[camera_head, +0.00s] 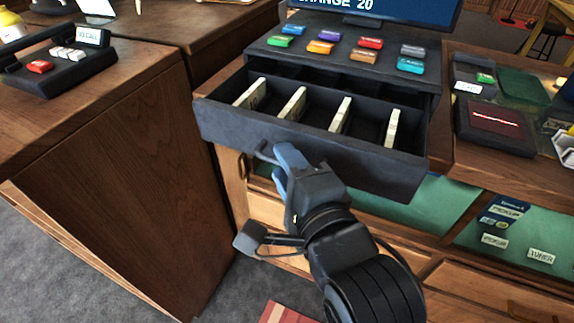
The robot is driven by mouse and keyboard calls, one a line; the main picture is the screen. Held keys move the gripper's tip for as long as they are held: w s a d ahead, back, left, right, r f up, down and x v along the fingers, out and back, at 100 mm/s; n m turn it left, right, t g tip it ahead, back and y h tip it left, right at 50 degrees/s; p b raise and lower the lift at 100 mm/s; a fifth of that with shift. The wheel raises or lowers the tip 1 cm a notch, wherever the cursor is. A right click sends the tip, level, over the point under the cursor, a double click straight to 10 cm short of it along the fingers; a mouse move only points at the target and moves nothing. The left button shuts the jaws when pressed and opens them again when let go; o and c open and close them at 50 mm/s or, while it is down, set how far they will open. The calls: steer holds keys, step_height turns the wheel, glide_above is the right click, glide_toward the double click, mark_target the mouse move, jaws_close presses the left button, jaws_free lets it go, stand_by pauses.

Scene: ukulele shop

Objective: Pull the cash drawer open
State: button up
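The black cash drawer (310,152) is pulled well out of its housing under the register. Its compartments show, with several upright pale note stacks (297,104) in them. The drawer handle (264,154) is a thin grey bar on the drawer's front, left of the middle. My gripper (284,166) comes up from below right, with blue fingers at the handle. The fingers appear closed around the bar, and they hide its right part.
The register's coloured keys (365,56) and display (380,12) are above the drawer. A card reader (495,125) is at right. Grey carpet (235,290) lies below.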

steer(key=v, duration=0.7)
steer(key=shift+s+b, duration=0.4)
steer(key=shift+b, duration=0.05)
steer(key=shift+d, duration=0.15)
steer(key=s+d+f+n+h, duration=0.4)
steer(key=s+d+f+n, duration=0.2)
steer(key=s+d+f, duration=0.5)
steer(key=s+d+r+n+h, duration=0.1)
steer(key=s+d+n, duration=0.3)
steer(key=s, duration=0.3)
steer(key=s+d+r+n+h, duration=0.1)
steer(key=s+d+n, duration=0.3)
steer(key=s, duration=0.4)
steer(key=shift+d+r+n+h, duration=0.2)
steer(key=shift+d+n+h, duration=0.1)
steer(key=shift+d+h, duration=0.35)
